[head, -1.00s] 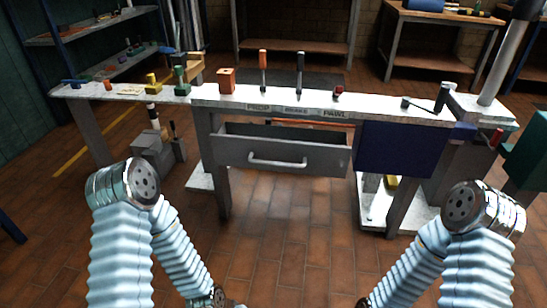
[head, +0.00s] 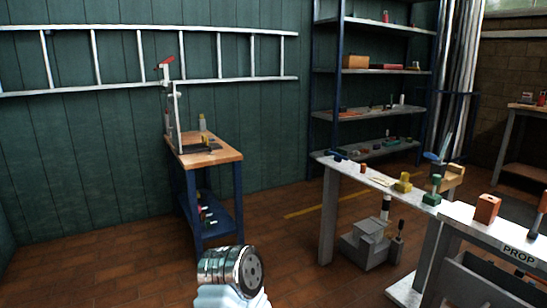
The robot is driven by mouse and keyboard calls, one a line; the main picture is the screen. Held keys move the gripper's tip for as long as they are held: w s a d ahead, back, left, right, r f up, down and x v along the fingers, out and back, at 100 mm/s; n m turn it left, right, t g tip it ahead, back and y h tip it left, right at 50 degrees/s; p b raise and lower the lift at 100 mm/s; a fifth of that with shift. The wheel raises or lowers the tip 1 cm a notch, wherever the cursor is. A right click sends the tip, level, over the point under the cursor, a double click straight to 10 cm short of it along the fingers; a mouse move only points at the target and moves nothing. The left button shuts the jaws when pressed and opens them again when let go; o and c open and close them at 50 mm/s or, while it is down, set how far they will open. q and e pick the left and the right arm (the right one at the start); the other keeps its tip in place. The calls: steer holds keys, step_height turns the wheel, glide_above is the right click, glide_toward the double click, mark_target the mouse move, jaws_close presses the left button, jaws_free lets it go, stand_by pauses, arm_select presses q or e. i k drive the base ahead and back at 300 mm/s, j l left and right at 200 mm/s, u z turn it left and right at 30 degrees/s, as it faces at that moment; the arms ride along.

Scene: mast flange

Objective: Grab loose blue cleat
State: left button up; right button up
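A small dark blue piece (head: 337,155) lies at the far left end of the long pale workbench (head: 350,170). It looks like the loose blue cleat, but it is too small to make out its shape. Nothing touches it except the bench top. Part of my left arm shows at the bottom of the head view, well short of the bench. Neither of my grippers is in view.
A wooden-topped stand (head: 222,156) is at left, with a ladder (head: 110,60) on the wall behind. Open floor (head: 285,240) lies between stand and bench.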

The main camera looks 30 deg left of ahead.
mark_target(337, 158)
steer(key=u, duration=0.55)
steer(key=i+j+z, duration=0.1)
steer(key=z, duration=0.3)
steer(key=j+z, duration=0.1)
steer(key=z, duration=0.3)
steer(key=i+j+z, duration=0.15)
steer(key=z, duration=0.25)
steer(key=j+z, duration=0.1)
steer(key=z, duration=0.3)
